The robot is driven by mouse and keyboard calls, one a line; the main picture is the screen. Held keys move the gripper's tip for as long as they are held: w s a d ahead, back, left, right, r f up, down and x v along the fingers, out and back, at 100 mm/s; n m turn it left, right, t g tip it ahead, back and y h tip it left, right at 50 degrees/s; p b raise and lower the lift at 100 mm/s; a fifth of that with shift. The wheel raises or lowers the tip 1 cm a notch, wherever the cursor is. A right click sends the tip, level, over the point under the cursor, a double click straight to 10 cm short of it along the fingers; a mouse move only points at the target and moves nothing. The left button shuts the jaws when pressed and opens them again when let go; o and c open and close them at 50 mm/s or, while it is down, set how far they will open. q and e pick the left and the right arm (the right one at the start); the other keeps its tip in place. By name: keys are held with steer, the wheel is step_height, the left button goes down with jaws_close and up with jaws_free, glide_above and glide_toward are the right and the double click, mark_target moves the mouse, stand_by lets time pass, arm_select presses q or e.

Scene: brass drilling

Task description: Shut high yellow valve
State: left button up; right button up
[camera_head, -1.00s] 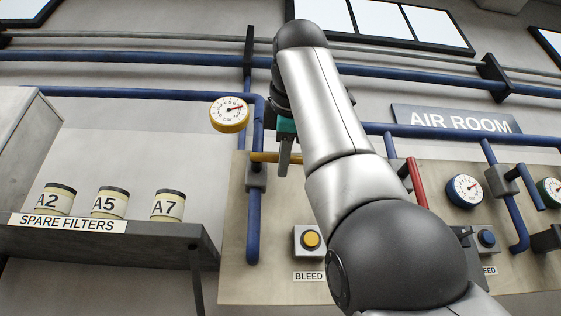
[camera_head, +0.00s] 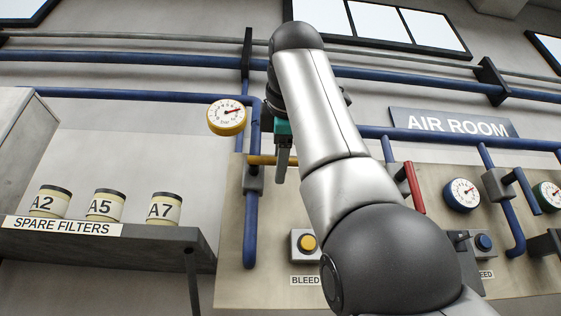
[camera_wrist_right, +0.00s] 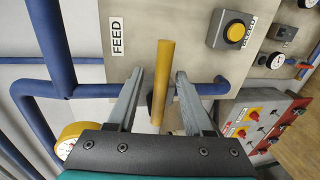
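The high yellow valve has a yellow lever (camera_head: 268,160) that lies about level, sticking out to the right from a grey valve body (camera_head: 254,180) on a vertical blue pipe. My right gripper (camera_head: 282,172) points down at the lever's right part, partly hidden by my arm in the head view. In the right wrist view the yellow lever (camera_wrist_right: 163,85) stands between the two spread fingers of the open gripper (camera_wrist_right: 160,75). A gap shows on each side, so the fingers do not look closed on it. My left gripper is in neither view.
A yellow-rimmed gauge (camera_head: 227,117) hangs left of the pipe. A yellow bleed button (camera_head: 307,243) sits below on the panel. A red lever (camera_head: 414,188) and a blue gauge (camera_head: 461,194) are right of my arm. A shelf (camera_head: 170,238) holds filter cans at left.

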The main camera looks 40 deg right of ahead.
steer(key=v, duration=1.5)
steer(key=shift+s, duration=0.1)
